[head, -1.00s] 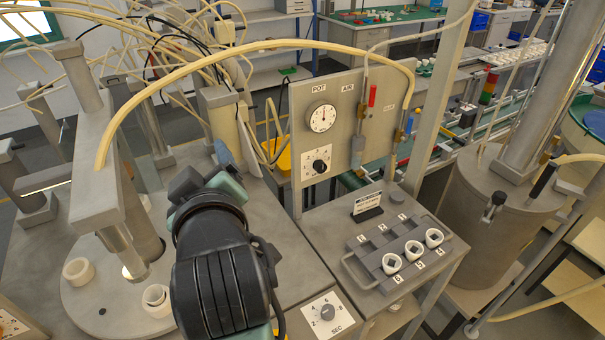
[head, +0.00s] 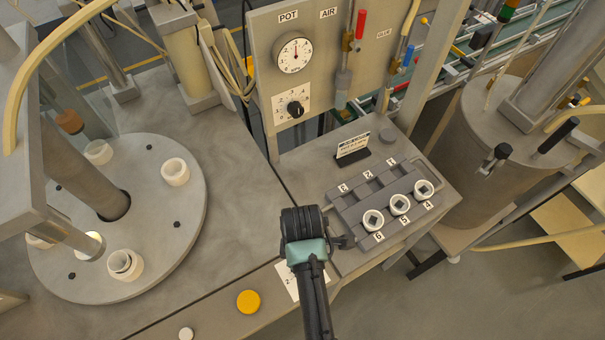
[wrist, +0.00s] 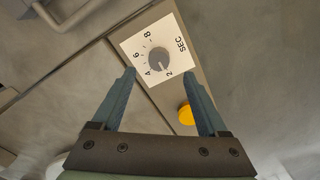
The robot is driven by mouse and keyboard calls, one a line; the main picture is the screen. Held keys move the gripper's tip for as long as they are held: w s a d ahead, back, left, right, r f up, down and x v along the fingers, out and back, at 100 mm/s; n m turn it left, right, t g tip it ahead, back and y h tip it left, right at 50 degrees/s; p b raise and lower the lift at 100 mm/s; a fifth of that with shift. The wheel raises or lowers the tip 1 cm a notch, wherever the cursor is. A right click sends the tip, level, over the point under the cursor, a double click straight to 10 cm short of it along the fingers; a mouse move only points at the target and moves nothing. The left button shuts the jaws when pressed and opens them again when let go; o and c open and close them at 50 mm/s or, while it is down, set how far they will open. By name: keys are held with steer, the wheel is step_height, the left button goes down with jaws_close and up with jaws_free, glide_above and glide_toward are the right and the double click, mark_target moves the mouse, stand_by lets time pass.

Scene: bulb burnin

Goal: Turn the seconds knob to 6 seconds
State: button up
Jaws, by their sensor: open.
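The seconds knob (wrist: 159,60) is a round grey knob on a white plate (wrist: 136,45) marked 2, 4, 6, 8 and SEC. In the wrist view its pointer mark appears to face the 2. My gripper (wrist: 158,74) is open, its two blue-grey fingers apart and empty. In that view the knob lies just beyond the fingertips, roughly centred between them; the gap in depth is hard to judge.
A yellow button (head: 248,301) and a white button (head: 186,333) are left of the plate. A grey fixture with numbered sockets (head: 345,212) stands behind on the right. The panel with the POT dial (head: 294,54) rises at the back. A round turntable (head: 150,215) is at left.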

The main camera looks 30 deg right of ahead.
step_height(320, 180, down, 6)
steer(key=shift+w+f, duration=0.1)
stand_by(0.4)
jaws_close()
